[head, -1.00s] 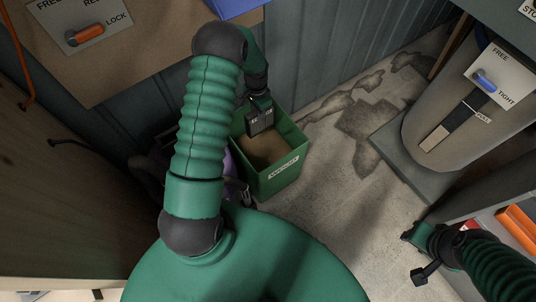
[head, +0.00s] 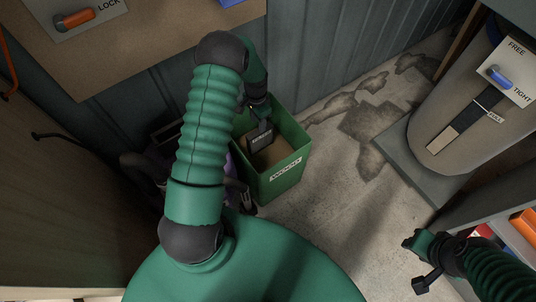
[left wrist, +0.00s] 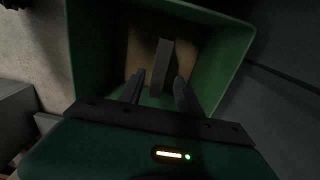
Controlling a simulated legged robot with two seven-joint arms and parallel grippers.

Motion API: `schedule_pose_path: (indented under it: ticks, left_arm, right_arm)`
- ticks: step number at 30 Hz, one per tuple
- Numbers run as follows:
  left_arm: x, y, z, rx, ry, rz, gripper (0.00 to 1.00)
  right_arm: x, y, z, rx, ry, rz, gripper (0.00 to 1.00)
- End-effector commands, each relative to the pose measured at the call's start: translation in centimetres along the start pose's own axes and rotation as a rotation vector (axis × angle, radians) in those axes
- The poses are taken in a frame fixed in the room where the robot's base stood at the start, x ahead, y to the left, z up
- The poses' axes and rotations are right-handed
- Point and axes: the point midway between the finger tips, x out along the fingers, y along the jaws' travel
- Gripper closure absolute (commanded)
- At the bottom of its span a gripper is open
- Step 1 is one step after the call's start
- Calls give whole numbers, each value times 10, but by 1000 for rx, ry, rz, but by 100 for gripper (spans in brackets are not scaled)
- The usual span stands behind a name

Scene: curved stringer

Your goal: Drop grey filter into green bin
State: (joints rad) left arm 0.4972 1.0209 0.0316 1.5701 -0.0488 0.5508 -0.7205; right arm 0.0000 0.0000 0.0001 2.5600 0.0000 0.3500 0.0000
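The green bin (head: 287,177) stands on the floor against the wall, its label facing front. My left gripper (head: 262,121) points down over the bin's opening. The grey filter (head: 261,139) is a dark, flat block just below it, tilted, within the bin's outline. In the left wrist view the two fingers (left wrist: 160,78) are spread, and the filter (left wrist: 163,62) shows edge-on between and beyond their tips, with gaps on both sides. The bin walls (left wrist: 226,62) surround it. Whether it touches the bin's bottom is unclear.
A grey cylinder housing with a FREE/TIGHT lever panel (head: 507,72) stands at the right on a grey base (head: 408,165). A panel with an orange handle (head: 76,18) is at the upper left. Dark and purple items sit left of the bin. Stained floor (head: 340,150) right of the bin is clear.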

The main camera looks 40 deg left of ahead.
Motion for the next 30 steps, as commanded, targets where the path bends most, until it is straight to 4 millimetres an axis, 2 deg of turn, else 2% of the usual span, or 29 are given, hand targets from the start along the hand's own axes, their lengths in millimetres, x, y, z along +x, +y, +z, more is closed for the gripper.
schedule_pose_path:
  ticks: [10,14,17,24,30]
  left_arm:
    - [0,0,0,0,-1,1,49]
    - [-13,0,0,0,1,-1,49]
    - [-37,-1,0,0,1,-1,49]
    - [-109,-1,-1,0,2,-3,49]
    - [-153,0,-1,0,0,-1,49]
  right_arm:
    - [0,0,0,0,0,0,64]
    - [-6,0,-1,0,0,0,64]
    - [-15,0,-4,0,0,0,64]
    - [-38,0,-9,0,0,0,64]
    - [-49,0,-12,0,0,0,64]
